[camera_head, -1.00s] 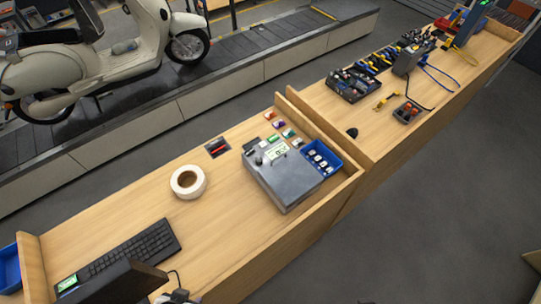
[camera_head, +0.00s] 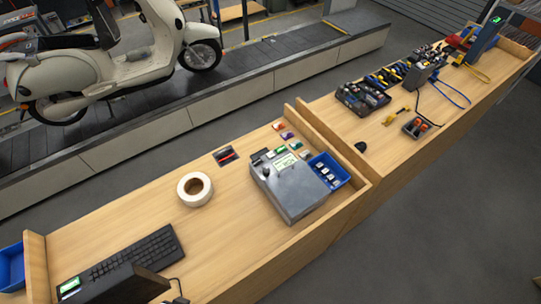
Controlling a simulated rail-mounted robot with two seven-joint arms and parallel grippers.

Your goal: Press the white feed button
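A grey box-shaped device (camera_head: 301,198) stands on the near wooden bench, right of the picture's middle. Its sloped top carries a small lit display (camera_head: 285,161) and a dark round knob-like part at its left. I cannot make out a white feed button on it at this size. Neither of my grippers shows in this view.
A blue bin (camera_head: 338,172) of small items sits right of the device. Small coloured pieces lie behind it. A white tape roll (camera_head: 195,189), a keyboard (camera_head: 138,258) and a dark screen (camera_head: 122,286) stand left. Wooden dividers (camera_head: 328,137) edge the bench. A scooter (camera_head: 110,60) stands on the conveyor.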

